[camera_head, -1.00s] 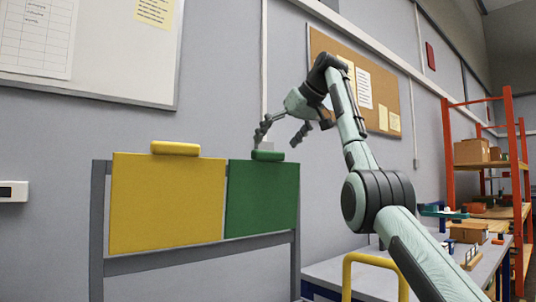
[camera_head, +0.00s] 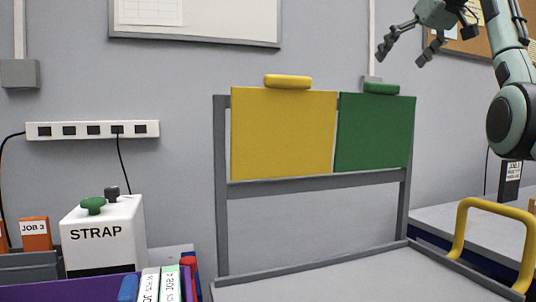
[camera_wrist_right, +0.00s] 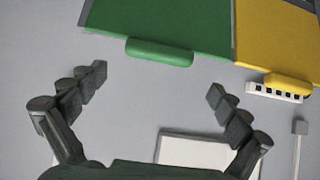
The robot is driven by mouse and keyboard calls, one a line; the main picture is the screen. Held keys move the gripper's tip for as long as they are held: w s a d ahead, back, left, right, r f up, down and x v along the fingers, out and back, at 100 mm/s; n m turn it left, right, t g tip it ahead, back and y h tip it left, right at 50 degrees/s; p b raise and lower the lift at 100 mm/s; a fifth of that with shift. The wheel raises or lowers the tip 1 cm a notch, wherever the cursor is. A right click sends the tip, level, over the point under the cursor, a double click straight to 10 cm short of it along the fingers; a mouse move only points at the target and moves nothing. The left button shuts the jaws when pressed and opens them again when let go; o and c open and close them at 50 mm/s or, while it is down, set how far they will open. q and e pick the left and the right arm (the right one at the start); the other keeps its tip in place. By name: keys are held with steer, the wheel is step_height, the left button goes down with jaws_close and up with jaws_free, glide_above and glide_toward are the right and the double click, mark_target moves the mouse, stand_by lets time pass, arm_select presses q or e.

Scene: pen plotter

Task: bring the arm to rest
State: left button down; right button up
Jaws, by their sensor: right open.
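My right gripper (camera_head: 402,57) is open and empty, high at the upper right of the head view. It hangs in the air above the green panel (camera_head: 374,134) and its rounded green handle (camera_head: 381,88), apart from both. In the right wrist view the spread fingers of my right gripper (camera_wrist_right: 155,85) have nothing between them. The green handle (camera_wrist_right: 160,51) shows beyond the fingertips there. My right arm (camera_head: 515,75) comes in at the right edge, bent upward. My left gripper is in neither view.
A yellow panel (camera_head: 283,135) with a yellow handle (camera_head: 287,81) stands beside the green one in a grey frame (camera_head: 222,190). A yellow bar (camera_head: 462,230) arches up at the right. A STRAP box (camera_head: 105,235) and a purple bin (camera_head: 70,290) stand at lower left.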

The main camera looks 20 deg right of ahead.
mark_target(379, 87)
steer(key=x, duration=0.9)
steer(key=shift+w+d+f, duration=0.1)
steer(key=shift+w+f, duration=0.15)
steer(key=shift+f, duration=0.05)
steer(key=shift+s+r, duration=0.1)
steer(key=shift+s, duration=0.05)
steer(key=shift+r, duration=0.1)
